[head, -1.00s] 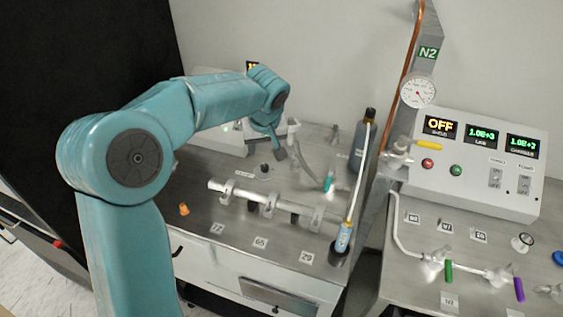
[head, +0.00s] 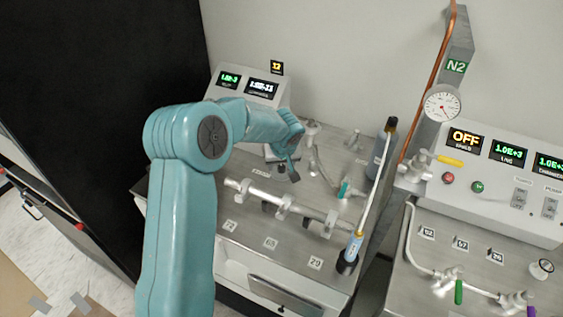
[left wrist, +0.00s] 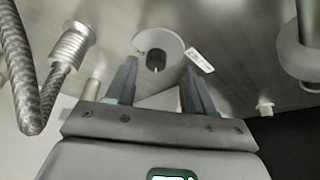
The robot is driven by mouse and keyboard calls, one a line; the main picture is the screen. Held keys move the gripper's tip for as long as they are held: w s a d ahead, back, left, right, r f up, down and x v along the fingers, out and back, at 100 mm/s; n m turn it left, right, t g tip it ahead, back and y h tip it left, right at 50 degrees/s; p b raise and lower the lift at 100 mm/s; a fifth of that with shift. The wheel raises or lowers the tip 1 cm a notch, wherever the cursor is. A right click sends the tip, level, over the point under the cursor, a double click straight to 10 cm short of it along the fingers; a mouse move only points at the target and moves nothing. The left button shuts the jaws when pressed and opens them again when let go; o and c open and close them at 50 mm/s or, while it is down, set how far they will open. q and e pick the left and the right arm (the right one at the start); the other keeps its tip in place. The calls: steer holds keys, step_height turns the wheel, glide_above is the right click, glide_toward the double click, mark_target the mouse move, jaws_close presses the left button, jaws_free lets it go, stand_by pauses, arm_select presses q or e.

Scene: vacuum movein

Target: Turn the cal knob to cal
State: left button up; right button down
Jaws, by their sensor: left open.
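The cal knob (left wrist: 156,60) is a small black knob on a pale round disc, with a small white label (left wrist: 201,60) beside it. In the left wrist view it shows between the two fingers of my left gripper (left wrist: 159,68), which is open. The fingers are apart on either side of the knob, and I see no contact. In the head view my left gripper (head: 289,168) is over the left bench, by the knob's label (head: 262,173), and largely covers the knob. The label's text is too small to read. My right gripper is not in view.
A horizontal metal tube (head: 280,206) on clamps lies in front of the knob. A display box (head: 250,84) stands behind it. A blue-handled wand (head: 354,246) with a hose stands at the bench's right. A control panel (head: 497,185) and gauge (head: 442,104) are further right.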

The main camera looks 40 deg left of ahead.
arm_select(q)
steer(key=shift+w+a+f, duration=0.1)
steer(key=shift+w+f, duration=0.55)
steer(key=shift+f, duration=0.25)
steer(key=shift+s+a+r, duration=0.1)
steer(key=shift+s, duration=0.3)
steer(key=shift+w+f, duration=0.2)
steer(key=shift+w, duration=0.15)
steer(key=c, duration=0.8)
jaws_close()
steer(key=shift+s, duration=0.15)
